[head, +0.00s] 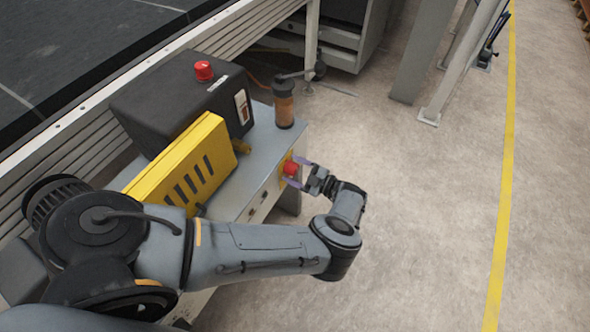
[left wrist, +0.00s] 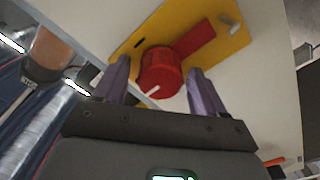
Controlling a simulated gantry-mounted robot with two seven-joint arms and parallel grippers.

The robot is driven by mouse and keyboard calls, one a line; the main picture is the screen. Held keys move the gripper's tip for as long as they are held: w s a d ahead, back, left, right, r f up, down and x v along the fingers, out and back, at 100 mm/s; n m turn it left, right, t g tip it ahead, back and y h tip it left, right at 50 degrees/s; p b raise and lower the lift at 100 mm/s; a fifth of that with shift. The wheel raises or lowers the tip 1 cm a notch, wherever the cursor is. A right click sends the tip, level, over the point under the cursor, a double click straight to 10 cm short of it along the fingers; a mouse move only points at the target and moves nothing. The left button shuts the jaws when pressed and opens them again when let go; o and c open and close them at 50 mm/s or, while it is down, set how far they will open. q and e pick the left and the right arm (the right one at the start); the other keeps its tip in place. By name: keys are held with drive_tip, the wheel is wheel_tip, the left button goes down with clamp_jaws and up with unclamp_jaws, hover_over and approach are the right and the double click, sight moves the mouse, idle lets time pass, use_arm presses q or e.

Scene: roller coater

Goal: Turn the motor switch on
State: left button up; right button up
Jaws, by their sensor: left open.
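The motor switch is a red round knob (head: 291,168) on a yellow plate on the side of the grey machine housing. In the left wrist view the red knob (left wrist: 160,72) has a white mark on its rim, and the yellow plate (left wrist: 228,50) lies behind it. My left gripper (head: 298,172) is at the knob. Its two purple fingers stand open on either side of the knob, and I see gaps between the knob and the fingers in the left wrist view (left wrist: 160,88). My right gripper is not in view.
A black box (head: 165,105) with a red button (head: 204,70) and a yellow slotted cover (head: 185,165) sit on the housing. A crank with a brown cylinder (head: 284,105) stands near its far corner. The floor (head: 430,210) to the right is open.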

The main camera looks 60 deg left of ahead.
use_arm(q)
drive_tip(key=shift+c, duration=0.3)
drive_tip(key=c, duration=0.9)
drive_tip(key=shift+c, duration=0.2)
